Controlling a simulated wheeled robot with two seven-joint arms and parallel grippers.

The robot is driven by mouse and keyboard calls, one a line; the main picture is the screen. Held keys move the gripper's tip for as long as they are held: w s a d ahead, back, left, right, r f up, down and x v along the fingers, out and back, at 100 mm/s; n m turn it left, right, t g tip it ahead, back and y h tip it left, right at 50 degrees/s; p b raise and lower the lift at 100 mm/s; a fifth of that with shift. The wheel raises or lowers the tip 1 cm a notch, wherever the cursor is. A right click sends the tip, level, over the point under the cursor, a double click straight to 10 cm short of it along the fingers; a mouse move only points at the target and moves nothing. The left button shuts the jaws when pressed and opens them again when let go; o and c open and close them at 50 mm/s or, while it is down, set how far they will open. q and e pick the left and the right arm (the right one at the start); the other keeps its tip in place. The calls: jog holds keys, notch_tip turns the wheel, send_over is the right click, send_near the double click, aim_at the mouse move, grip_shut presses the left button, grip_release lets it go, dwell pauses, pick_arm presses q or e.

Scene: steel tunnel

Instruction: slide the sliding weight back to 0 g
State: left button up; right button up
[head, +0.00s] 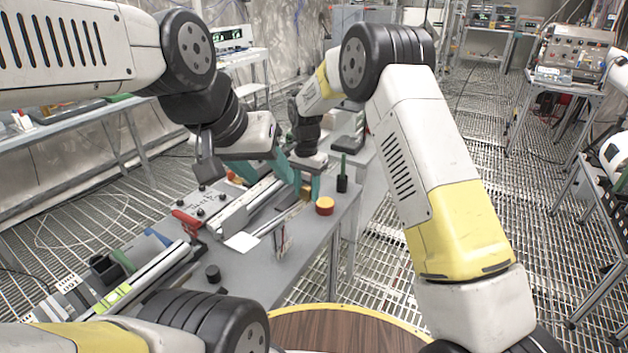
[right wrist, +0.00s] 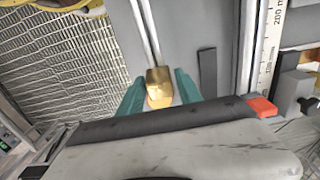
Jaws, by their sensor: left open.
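The brass sliding weight (right wrist: 160,88) sits on a thin rail (right wrist: 148,35) in the right wrist view. In the head view it shows as a small brass patch (head: 305,193). My right gripper (right wrist: 160,77) has one teal finger on each side of the weight; whether both fingers press on it I cannot tell. In the head view my right gripper (head: 306,186) points down at the far end of the bench. My left gripper (head: 280,164) is open, beside and just left of the right one. The 0 g mark is not readable.
The grey bench (head: 250,275) carries a red-and-yellow round button (head: 325,206), a black cup with a green item (head: 342,183), a red-handled tool (head: 187,222) and long metal rails. A ruler (right wrist: 270,40) shows in the right wrist view. Floor grating lies right of the bench.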

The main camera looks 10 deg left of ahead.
grip_shut()
dwell(1.2)
